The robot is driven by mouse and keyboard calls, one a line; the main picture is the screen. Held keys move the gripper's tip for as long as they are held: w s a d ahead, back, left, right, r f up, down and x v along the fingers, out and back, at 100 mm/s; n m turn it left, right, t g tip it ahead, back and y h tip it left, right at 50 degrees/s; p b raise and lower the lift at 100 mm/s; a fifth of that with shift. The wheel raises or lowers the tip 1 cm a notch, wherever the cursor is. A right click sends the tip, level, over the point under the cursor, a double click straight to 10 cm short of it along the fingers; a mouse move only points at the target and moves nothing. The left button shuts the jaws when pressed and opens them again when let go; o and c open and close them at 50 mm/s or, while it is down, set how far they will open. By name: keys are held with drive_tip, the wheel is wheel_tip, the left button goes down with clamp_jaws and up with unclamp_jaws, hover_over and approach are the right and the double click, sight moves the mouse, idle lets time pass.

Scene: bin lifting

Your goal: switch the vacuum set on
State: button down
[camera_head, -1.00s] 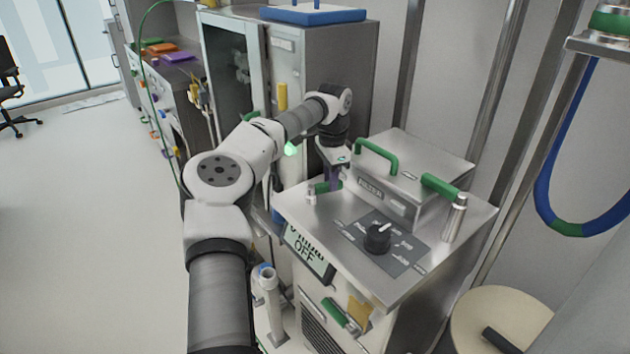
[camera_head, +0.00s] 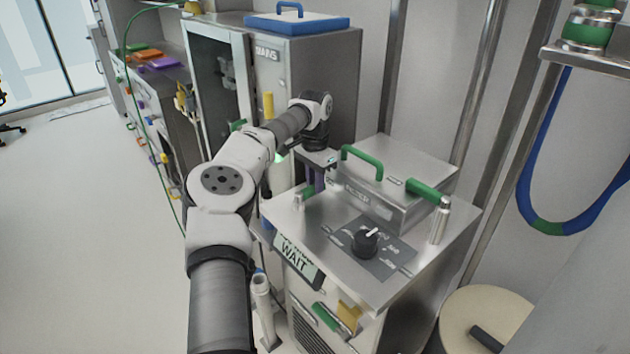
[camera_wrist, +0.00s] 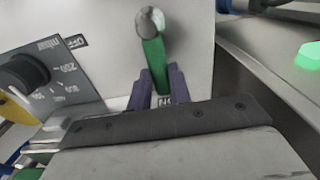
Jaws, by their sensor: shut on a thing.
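The vacuum set (camera_head: 315,240) is a steel cabinet with a filter box (camera_head: 400,190) on its top. Its black knob (camera_head: 367,242) has a pointer and a scale; the knob also shows in the wrist view (camera_wrist: 24,76). The front display (camera_head: 296,262) reads WAIT. A green lever (camera_wrist: 154,62) with a round metal pivot stands at the cabinet's far left corner. My gripper (camera_wrist: 160,82) has its purple fingers closed around this lever.
A green handle (camera_head: 362,160) and a green-gripped metal part (camera_head: 428,192) are on the filter box side. A tall steel cabinet (camera_head: 305,90) stands behind my arm. A blue hose (camera_head: 540,190) hangs at right above a round beige drum (camera_head: 490,320). Floor at left is clear.

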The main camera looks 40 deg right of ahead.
drive_tip(key=shift+w, duration=0.1)
drive_tip(key=c, duration=1.3)
unclamp_jaws()
wheel_tip(320, 180, up, 14)
drive_tip(key=shift+f+b, duration=0.1)
drive_tip(key=shift+b, duration=0.2)
drive_tip(key=shift+a, duration=0.1)
